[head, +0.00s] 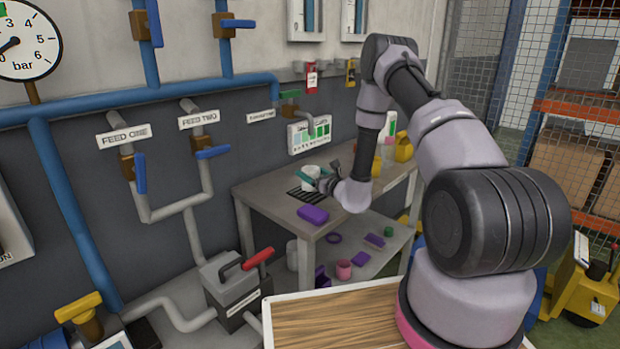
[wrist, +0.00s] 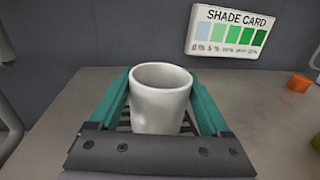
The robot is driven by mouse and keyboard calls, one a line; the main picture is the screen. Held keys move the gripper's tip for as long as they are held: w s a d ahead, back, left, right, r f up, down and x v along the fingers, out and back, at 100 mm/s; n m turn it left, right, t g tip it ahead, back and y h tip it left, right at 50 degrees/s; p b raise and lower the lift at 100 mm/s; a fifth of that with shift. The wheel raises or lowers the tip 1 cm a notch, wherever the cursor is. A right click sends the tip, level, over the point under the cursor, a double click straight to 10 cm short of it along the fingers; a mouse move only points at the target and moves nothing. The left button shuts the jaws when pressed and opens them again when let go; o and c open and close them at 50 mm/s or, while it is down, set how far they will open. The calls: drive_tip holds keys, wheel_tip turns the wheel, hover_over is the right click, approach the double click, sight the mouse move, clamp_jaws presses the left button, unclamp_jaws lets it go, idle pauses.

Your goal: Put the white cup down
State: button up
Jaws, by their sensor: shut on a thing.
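The white cup (wrist: 160,103) is upright between the two teal fingers of my gripper (wrist: 160,112) in the wrist view. The fingers are shut on its sides. Behind and below the cup, a dark slotted grate (wrist: 124,122) shows in the bench top. In the head view the white cup (head: 311,172) is small, at the far end of my arm, with my gripper (head: 312,180) around it near the back of the grey bench (head: 262,190). I cannot tell whether the cup's base touches the grate.
A purple block (head: 313,214) lies on the bench's front edge. The shade card (wrist: 231,31) is on the wall behind. An orange block (wrist: 299,82) sits to the right on the bench. A lower shelf (head: 350,262) holds several small items.

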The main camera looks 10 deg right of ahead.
drive_tip(key=shift+f, duration=0.75)
drive_tip(key=shift+f, duration=0.1)
drive_tip(key=o, duration=1.2)
drive_tip(key=shift+c, duration=0.2)
